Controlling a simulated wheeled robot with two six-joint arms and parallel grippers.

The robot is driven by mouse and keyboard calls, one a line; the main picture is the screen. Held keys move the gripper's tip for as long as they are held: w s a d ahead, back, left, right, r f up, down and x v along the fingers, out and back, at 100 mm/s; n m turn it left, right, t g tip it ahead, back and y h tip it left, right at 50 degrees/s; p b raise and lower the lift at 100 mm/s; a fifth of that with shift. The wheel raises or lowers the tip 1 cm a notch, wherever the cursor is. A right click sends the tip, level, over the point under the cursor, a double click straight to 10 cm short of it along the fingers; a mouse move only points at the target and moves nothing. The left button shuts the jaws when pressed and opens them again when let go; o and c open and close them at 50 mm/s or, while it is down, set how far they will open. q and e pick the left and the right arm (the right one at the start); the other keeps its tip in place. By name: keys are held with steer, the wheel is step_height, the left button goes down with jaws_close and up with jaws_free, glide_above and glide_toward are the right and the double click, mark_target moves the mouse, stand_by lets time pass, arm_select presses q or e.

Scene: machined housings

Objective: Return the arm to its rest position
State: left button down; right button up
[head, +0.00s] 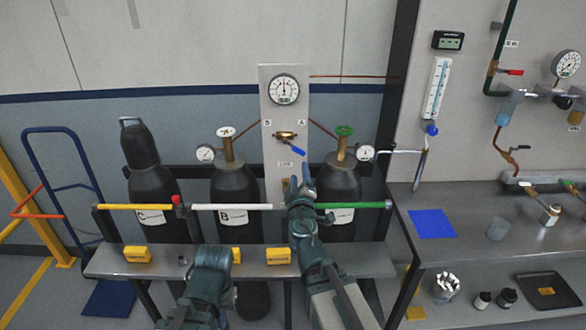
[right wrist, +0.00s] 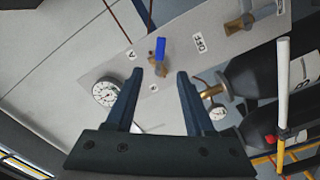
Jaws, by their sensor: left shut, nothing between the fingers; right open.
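My right gripper (head: 301,182) is raised in front of the grey gauge panel (head: 270,108), below the blue-handled brass valve (head: 286,135). In the right wrist view its two fingers (right wrist: 160,74) are spread apart and empty. The valve's blue lever (right wrist: 161,47) shows beyond the fingertips, apart from them. My left gripper (head: 212,256) is low at the front edge of the grey bench, left of the right arm. It is shut with nothing held; its fingertips are mostly hidden by its own wrist.
Gas cylinders (head: 153,184) stand behind a white, yellow and green rail (head: 232,207). Yellow blocks (head: 138,254) sit on the narrow bench (head: 340,262).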

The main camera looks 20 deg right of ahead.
steer(key=s+a+f+m+g+h, duration=0.1)
steer(key=s+a+f+m+g, duration=0.15)
steer(key=s+f+g, duration=0.4)
steer(key=s+a+f+m+g, duration=0.1)
steer(key=s+f+m+g, duration=0.3)
steer(key=f, duration=0.5)
steer(key=s+a+f+n+g+y, duration=0.2)
steer(key=s+a+f+g+y, duration=0.2)
steer(key=s+a, duration=0.7)
step_height(320, 180, down, 2)
steer(key=s+g, duration=0.2)
steer(key=g, duration=0.1)
steer(key=shift+s+a+f, duration=0.15)
steer(key=shift+s+a, duration=0.1)
steer(key=shift+s, duration=0.15)
